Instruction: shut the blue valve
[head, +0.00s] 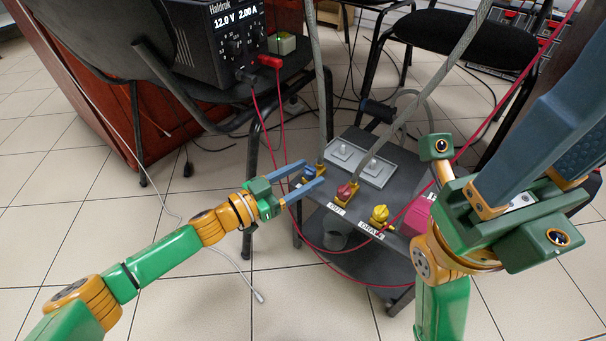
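The blue valve (309,172) sits at the left edge of the dark shelf top, on a yellow fitting at the foot of a grey hose. My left gripper (315,171) reaches in from the left with its two blue fingers apart. The fingertips are on either side of the blue valve's handle; I cannot tell whether they touch it. The fingers partly hide the handle, so its angle is unclear. My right gripper (540,150) is large and close at the right. Its fingertips run out of the picture, and I cannot tell its opening.
A red valve (346,190) labelled OUT and a yellow valve (380,214) labelled DRAIN stand along the front edge of the shelf top (407,178). A grey plate (362,163) lies behind. Hoses rise from the fittings. Red cables hang from a power supply (217,40) and cross the front.

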